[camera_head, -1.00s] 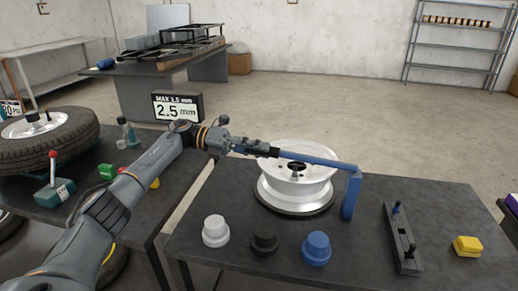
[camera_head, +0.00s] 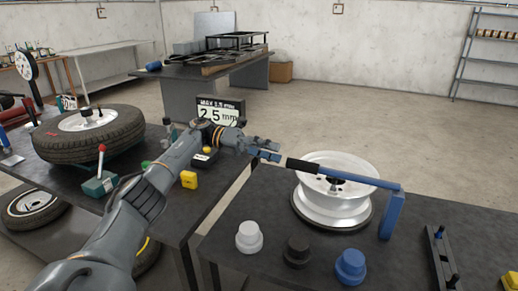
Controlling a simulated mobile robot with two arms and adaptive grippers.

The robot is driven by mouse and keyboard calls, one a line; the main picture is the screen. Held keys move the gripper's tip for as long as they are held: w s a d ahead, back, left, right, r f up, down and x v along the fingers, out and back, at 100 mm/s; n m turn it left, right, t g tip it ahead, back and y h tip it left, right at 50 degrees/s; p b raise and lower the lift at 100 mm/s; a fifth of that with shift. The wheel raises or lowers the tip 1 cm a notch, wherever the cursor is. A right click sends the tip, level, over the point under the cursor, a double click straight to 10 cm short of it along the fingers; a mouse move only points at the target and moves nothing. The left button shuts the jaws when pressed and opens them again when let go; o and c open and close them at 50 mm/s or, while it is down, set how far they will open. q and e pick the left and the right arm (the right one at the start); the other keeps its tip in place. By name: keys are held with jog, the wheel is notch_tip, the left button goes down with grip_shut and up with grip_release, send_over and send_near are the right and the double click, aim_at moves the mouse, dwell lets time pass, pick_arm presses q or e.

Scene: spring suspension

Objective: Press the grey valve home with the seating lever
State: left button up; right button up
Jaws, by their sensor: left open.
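The seating lever is a blue bar (camera_head: 362,179) with a black grip (camera_head: 303,167) at its left end. It joins a blue post (camera_head: 392,215) at its right end and lies across a silver wheel rim (camera_head: 325,205) on the right-hand table. A small dark piece (camera_head: 338,182) shows in the rim under the bar; I cannot tell whether it is the grey valve or how deep it sits. My left gripper (camera_head: 279,156) is open just left of the grip's end, with nothing between its fingers. My right gripper is out of view.
White (camera_head: 249,237), black (camera_head: 297,251) and blue (camera_head: 350,267) stepped knobs stand along the table's front. A dark fixture (camera_head: 440,258) lies at the right. A tyre (camera_head: 75,148) and a red-knobbed lever box (camera_head: 100,184) are on the left table. A gap separates the tables.

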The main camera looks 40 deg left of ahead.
pick_arm(q)
jog(key=shift+v, duration=2.1)
